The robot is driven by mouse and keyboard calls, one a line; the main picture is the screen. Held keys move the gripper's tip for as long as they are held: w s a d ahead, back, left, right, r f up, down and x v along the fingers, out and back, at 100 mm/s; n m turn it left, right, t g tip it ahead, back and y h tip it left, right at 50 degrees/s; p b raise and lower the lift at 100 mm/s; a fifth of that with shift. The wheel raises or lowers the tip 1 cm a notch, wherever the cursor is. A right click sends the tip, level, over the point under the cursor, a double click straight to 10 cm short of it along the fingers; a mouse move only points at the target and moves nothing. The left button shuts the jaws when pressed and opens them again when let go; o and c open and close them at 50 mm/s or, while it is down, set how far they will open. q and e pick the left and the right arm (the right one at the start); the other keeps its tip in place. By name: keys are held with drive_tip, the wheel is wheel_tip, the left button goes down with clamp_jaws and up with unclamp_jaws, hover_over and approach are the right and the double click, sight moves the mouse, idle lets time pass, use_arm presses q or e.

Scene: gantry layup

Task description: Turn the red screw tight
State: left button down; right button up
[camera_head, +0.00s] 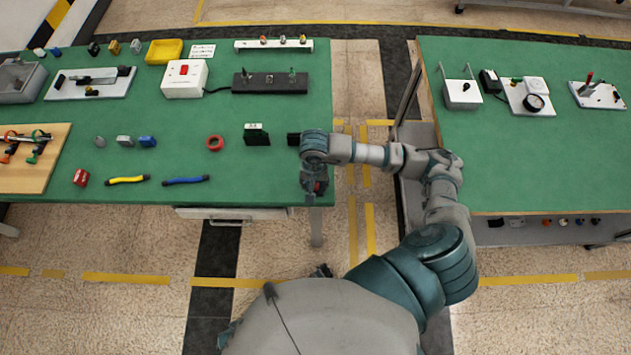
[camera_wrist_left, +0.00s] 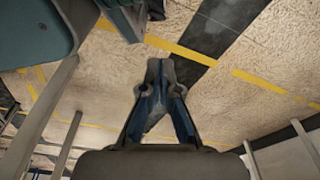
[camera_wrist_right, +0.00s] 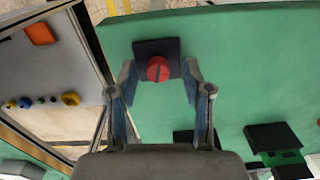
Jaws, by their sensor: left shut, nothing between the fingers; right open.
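The red screw (camera_wrist_right: 158,69) shows in the right wrist view as a round red head with a dark slot, on a dark block (camera_wrist_right: 148,47) at the green table's edge. My right gripper (camera_wrist_right: 160,82) is open, its fingertips on either side of the screw head in that view; I cannot tell whether they touch it. In the head view my right gripper (camera_head: 312,190) is over the right edge of the left green table and largely covers the screw. My left gripper (camera_wrist_left: 160,66) is shut and empty above the floor.
A second green table (camera_head: 500,160) stands right, across a gap.

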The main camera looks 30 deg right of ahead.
drive_tip(key=shift+a, duration=0.15)
drive_tip(key=shift+c, duration=0.8)
drive_tip(key=shift+s+r, duration=0.1)
clamp_jaws()
drive_tip(key=shift+d, duration=0.35)
use_arm(q)
drive_tip(key=shift+f, duration=0.1)
